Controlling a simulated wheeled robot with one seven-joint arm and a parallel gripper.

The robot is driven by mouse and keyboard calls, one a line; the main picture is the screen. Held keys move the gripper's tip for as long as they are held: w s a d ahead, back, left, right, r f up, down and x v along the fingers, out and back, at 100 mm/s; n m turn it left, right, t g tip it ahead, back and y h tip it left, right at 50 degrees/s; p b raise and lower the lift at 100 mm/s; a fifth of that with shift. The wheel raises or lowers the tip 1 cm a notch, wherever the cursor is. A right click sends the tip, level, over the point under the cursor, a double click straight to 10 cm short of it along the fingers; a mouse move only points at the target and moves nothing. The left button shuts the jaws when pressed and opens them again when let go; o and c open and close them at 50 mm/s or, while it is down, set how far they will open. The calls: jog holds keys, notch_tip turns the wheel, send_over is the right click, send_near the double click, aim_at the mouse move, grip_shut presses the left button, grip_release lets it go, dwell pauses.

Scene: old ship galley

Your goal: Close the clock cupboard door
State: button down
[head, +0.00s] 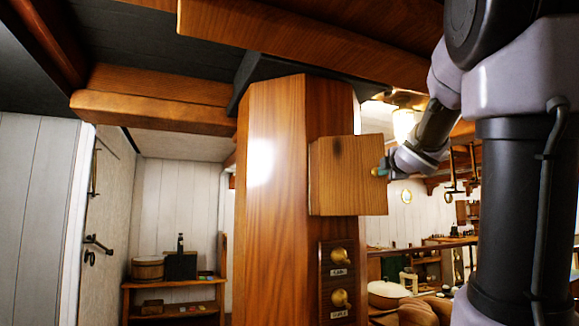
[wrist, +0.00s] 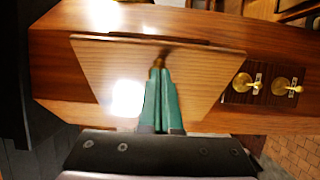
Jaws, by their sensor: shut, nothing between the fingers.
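The clock cupboard door (head: 345,178) is a small wooden panel on the upper part of a wooden column (head: 272,200). In the head view it stands out past the column's right side, so it looks ajar; the cupboard inside and the clock are hidden. My gripper (head: 378,171) is at the door's right part, fingers pointing at it. In the wrist view the green fingers (wrist: 159,78) are shut together, in front of the door panel (wrist: 205,75). A small brass piece (wrist: 157,68) shows by their tips. I cannot tell whether they touch the door.
Brass fittings (head: 340,278) on a dark plate sit below the door on the column. Ceiling beams (head: 300,35) run close above. A shelf with a wooden tub (head: 147,268) stands at the left back; a cluttered galley counter (head: 440,243) lies at the right.

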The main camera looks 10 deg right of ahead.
jog(key=w+d, duration=0.7)
jog(key=w, duration=0.6)
jog(key=shift+w, duration=0.15)
